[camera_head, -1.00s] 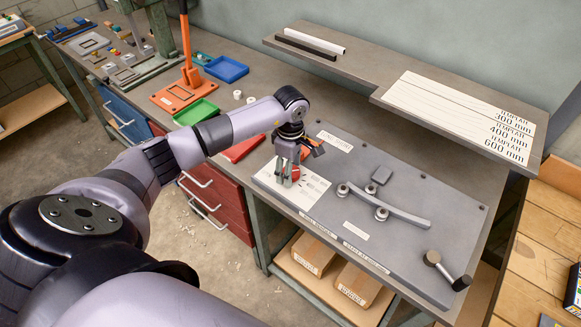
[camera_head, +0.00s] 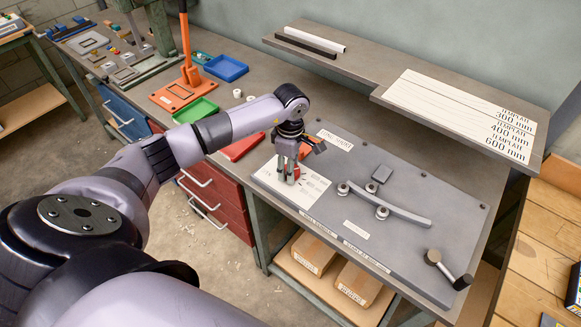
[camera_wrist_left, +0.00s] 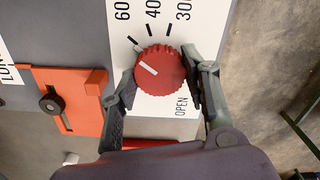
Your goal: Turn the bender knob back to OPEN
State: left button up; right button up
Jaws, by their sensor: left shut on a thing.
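The red knurled bender knob (camera_wrist_left: 166,82) sits on a white dial plate (camera_wrist_left: 120,30) in the left wrist view. Its white pointer line points up and left, on the 60 side of the dial and away from the word OPEN at the lower right. My left gripper (camera_wrist_left: 160,76) is shut on the knob, one finger at each side. In the head view, the left gripper (camera_head: 287,175) stands over the dial plate (camera_head: 309,189), and only a little red of the knob shows by the fingers. My right gripper is not in view.
An orange part (camera_wrist_left: 68,98) with a black knob lies beside the dial plate. The grey bender plate (camera_head: 400,255) carries rollers, a curved bar (camera_head: 400,212) and a black-ended handle (camera_head: 447,270). A shelf with templates (camera_head: 460,110) overhangs behind.

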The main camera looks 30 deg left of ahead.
pick_arm(q)
jog(key=n+b, duration=0.2)
jog(key=n, duration=0.1)
jog(key=shift+f, duration=0.15)
jog(key=n+b, duration=0.1)
jog(key=n, duration=0.2)
jog(key=shift+n+b, duration=0.3)
jog(key=shift+b, duration=0.1)
jog(key=n+b, duration=0.2)
jog(key=n, duration=0.4)
jog(key=n+b, duration=0.1)
jog(key=n, duration=0.3)
jog(key=n+b, duration=0.1)
jog(key=n, duration=0.2)
jog(key=shift+n, duration=0.3)
jog(key=n, duration=0.3)
jog(key=shift+n, duration=0.3)
jog(key=shift+r+n, duration=0.2)
jog(key=shift+n, duration=1.4)
